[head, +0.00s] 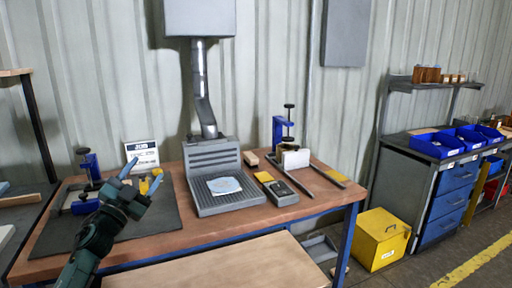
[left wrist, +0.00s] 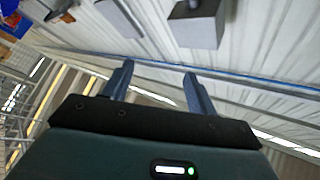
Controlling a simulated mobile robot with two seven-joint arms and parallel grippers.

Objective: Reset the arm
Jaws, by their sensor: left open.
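My left gripper (head: 142,175) is raised over the left part of the workbench in the head view, above a dark mat (head: 160,217). Its two blue fingers are apart, with nothing between them. In the left wrist view the fingers of this gripper (left wrist: 158,85) are spread and empty, with the corrugated wall and grey boxes beyond. My right gripper is not in either view.
The wooden workbench (head: 240,228) holds a grey ribbed station (head: 214,178) with a disc, a blue clamp (head: 88,165) at left, another blue clamp (head: 278,131) at right, and a sign (head: 142,155). A yellow box (head: 381,240) stands on the floor at right.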

